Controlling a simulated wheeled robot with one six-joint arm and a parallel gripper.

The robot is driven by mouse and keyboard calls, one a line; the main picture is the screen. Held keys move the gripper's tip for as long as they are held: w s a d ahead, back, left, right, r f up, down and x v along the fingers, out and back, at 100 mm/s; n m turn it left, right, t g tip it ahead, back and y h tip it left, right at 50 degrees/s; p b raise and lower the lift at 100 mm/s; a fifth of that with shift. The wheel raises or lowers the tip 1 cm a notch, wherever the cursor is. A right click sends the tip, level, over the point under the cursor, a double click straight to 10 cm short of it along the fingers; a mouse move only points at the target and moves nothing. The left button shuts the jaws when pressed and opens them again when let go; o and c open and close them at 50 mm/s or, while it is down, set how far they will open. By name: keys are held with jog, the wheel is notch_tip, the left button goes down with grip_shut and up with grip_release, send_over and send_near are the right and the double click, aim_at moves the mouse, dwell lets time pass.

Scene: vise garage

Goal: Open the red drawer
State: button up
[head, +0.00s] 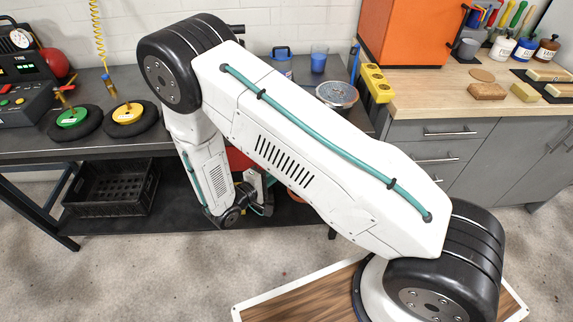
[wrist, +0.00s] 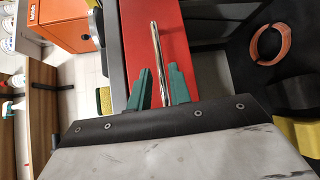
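The red drawer (wrist: 188,50) shows in the wrist view as a red front with a long silver bar handle (wrist: 157,48). It looks shut, though its edges are partly hidden. My gripper (wrist: 159,90) is open, with one green finger on each side of the handle's near end. The handle lies between the fingers, and I see a gap on both sides. In the head view my arm hides most of the red drawer (head: 238,159), and my gripper (head: 258,190) is in front of it, under the dark worktop.
A black crate (head: 110,188) sits on the lower shelf at left. A copper-coloured ring (wrist: 271,42) lies on a dark surface right of the drawer in the wrist view. Grey cabinets (head: 490,150) stand at right. The concrete floor (head: 170,265) before the bench is clear.

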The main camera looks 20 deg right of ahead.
jog(key=x, duration=0.6)
